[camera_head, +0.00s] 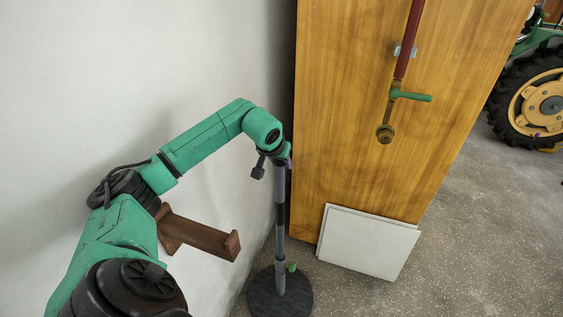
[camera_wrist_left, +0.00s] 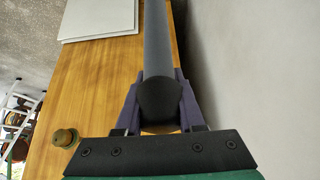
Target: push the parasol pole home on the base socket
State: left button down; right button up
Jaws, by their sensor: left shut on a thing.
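The grey parasol pole (camera_head: 280,205) stands nearly upright above the round dark base (camera_head: 262,300). Its lower end meets the short base socket (camera_head: 280,275), which has a small green knob (camera_head: 292,267). I cannot tell how deep the pole sits in it. My left gripper (camera_head: 287,158) is shut on the upper part of the pole, mostly hidden by the wrist. In the left wrist view the pole (camera_wrist_left: 157,50) runs between the two purple fingers of the gripper (camera_wrist_left: 158,95). My right gripper is not in view.
A tall wooden panel (camera_head: 350,120) with a red bar and green handle (camera_head: 412,96) stands right of the pole. White boards (camera_head: 368,242) lean at its foot. A brown wooden bracket (camera_head: 200,237) is left, near the white wall. A tractor wheel (camera_head: 535,100) is far right.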

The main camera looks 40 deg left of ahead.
pick_arm(q)
jog(key=shift+f+b, duration=1.4)
jog(key=shift+f, duration=0.6)
jog(key=shift+c, duration=2.2)
grip_release()
notch_tip(320, 180, up, 20)
jog(key=p, duration=0.2)
